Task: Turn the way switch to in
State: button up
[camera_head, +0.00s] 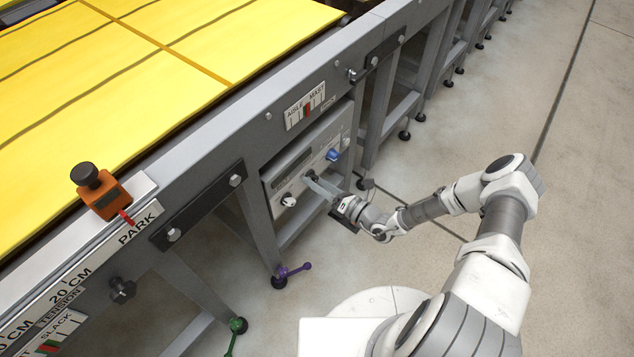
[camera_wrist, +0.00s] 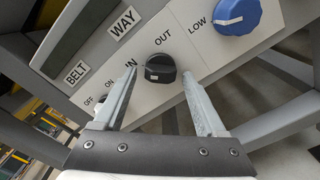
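The way switch (camera_wrist: 160,68) is a black knob with a pale mark, on a light panel under the WAY label (camera_wrist: 123,23). The IN label (camera_wrist: 131,64) is at its left and the OUT label (camera_wrist: 163,38) above it. I cannot tell for sure which label it points to. My gripper (camera_wrist: 157,73) is open, one finger on each side of the knob in the wrist view. Contact is not clear. In the head view my gripper (camera_head: 322,188) reaches the control panel (camera_head: 315,198) and partly hides the switch.
A blue knob (camera_wrist: 232,14) by a LOW label sits right of the switch; it also shows in the head view (camera_head: 332,155). The belt knob (camera_head: 288,200) is at the left, by OFF and ON labels. A frame beam (camera_head: 200,140) runs above the panel. A purple lever (camera_head: 294,270) is below.

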jog(key=shift+d, duration=0.1)
jog(key=p+v, duration=0.1)
jog(key=v, duration=1.6)
jog(key=shift+s, duration=0.15)
